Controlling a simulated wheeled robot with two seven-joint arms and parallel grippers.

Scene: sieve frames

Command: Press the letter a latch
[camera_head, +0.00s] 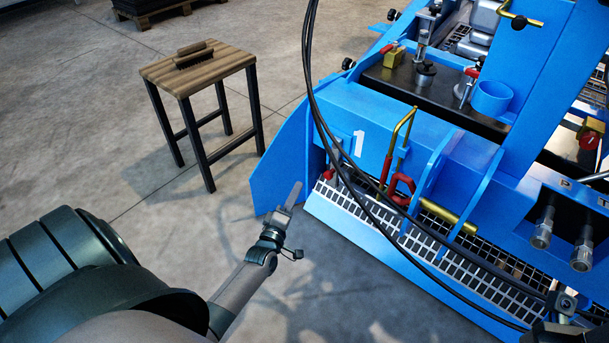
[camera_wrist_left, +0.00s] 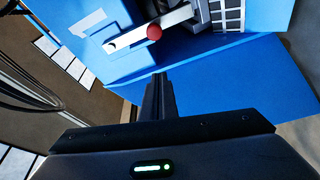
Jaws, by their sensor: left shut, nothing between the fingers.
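My left gripper (camera_head: 294,192) is shut and empty, above the floor just left of the blue machine's front corner. In the left wrist view its closed fingers (camera_wrist_left: 158,82) point at a blue panel. A small latch with a red knob (camera_head: 329,173) sits on the blue machine below the white number 1. In the left wrist view it shows as a pale lever with a red ball (camera_wrist_left: 154,32), beyond the fingertips and apart from them. No letter a is readable on it. A dark part at the bottom right corner may be my right gripper; its fingers cannot be made out.
The blue machine (camera_head: 270,170) fills the right side, with a slotted grey grating (camera_head: 400,233) along its front. A yellow-and-red clamp (camera_head: 393,160) stands right of the latch. Black cables (camera_head: 312,85) hang across the front. A wooden stool (camera_head: 160,75) with a brush stands at left.

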